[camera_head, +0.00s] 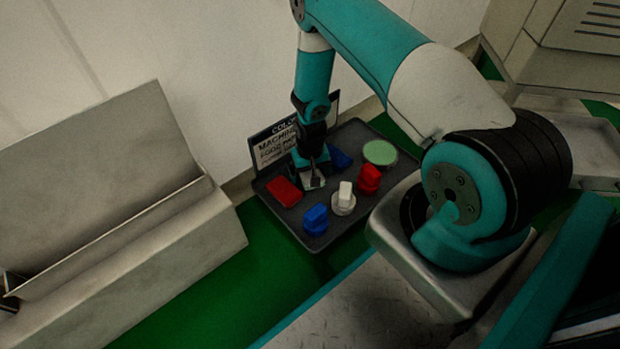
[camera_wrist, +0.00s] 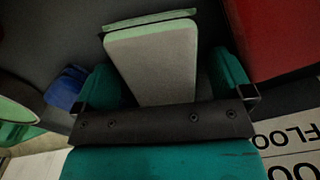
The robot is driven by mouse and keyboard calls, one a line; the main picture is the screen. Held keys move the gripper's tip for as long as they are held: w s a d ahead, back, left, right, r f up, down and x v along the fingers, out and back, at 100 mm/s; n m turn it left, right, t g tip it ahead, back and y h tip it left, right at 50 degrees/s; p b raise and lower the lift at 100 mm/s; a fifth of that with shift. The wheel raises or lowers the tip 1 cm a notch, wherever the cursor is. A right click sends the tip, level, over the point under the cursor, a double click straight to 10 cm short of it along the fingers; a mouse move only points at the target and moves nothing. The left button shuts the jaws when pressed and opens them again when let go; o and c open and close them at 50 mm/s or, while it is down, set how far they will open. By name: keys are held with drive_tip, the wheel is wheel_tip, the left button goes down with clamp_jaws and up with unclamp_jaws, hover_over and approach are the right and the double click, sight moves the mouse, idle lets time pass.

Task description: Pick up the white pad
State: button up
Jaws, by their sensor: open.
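The white pad (camera_wrist: 152,62) is a flat, pale block with a light green edge. In the wrist view it lies between the two teal fingers of my gripper (camera_wrist: 167,82), with the dark gripper body covering its near end. The fingers are apart, one on each side of the pad; I cannot tell whether either touches it. In the head view the pad (camera_head: 313,184) shows as a small pale patch on the dark tray (camera_head: 329,237), just under my gripper (camera_head: 313,170), which points down and partly hides it.
Close by on the tray are a red pad (camera_head: 284,191) on the left and a blue pad (camera_head: 341,158) on the right. Blue (camera_head: 316,219), white (camera_head: 344,197) and red (camera_head: 369,178) handled pieces stand in front. A round green pad (camera_head: 381,153) and a sign (camera_head: 270,149) are near.

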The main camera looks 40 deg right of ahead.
drive_tip(key=shift+r, duration=0.1)
drive_tip(key=shift+c, duration=0.2)
drive_tip(key=c, duration=1)
drive_tip(key=shift+c, duration=0.2)
wheel_tip(320, 180, up, 20)
drive_tip(key=p, duration=1.1)
